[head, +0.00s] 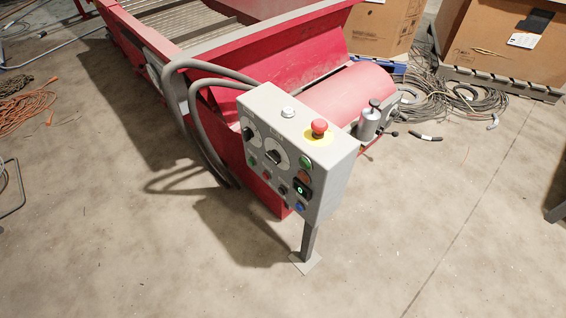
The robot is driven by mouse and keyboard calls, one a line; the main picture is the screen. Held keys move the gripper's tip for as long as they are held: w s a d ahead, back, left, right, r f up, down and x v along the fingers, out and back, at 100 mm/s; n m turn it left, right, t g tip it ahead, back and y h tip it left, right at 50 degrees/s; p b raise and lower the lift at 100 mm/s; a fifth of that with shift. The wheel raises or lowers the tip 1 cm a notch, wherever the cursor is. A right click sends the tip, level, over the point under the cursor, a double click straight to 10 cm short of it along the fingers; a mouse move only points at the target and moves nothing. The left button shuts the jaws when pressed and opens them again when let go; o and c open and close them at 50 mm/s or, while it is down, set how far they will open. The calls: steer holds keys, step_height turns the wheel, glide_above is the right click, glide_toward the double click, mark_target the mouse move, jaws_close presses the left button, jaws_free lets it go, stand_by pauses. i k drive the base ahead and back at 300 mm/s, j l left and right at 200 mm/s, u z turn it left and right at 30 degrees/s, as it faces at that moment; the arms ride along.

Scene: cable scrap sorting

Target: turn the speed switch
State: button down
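A grey control box (328,180) stands on a post in the middle of the head view. Its slanted front face carries two black rotary knobs with pale dials: a left knob (248,133) and a larger centre knob (273,157). The lettering is too small to read, so I cannot tell which one is the speed switch. Green, red, black and blue buttons sit lower on the face. A red mushroom button (319,127) on a yellow disc and a white button (288,112) are on top. My gripper is not in view.
A red conveyor machine (280,60) stands behind the box, with grey hoses (190,110) looping to its left. Cardboard boxes (510,45) and coiled black cables (460,100) lie at the back right, an orange cable (28,110) at the left. The concrete floor in front is clear.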

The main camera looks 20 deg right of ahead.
mark_target(248, 133)
steer(key=i+j+u, duration=0.35)
steer(key=i+j, duration=0.25)
steer(key=i+j+u, duration=0.35)
steer(key=i+j, duration=0.15)
steer(key=i, duration=0.15)
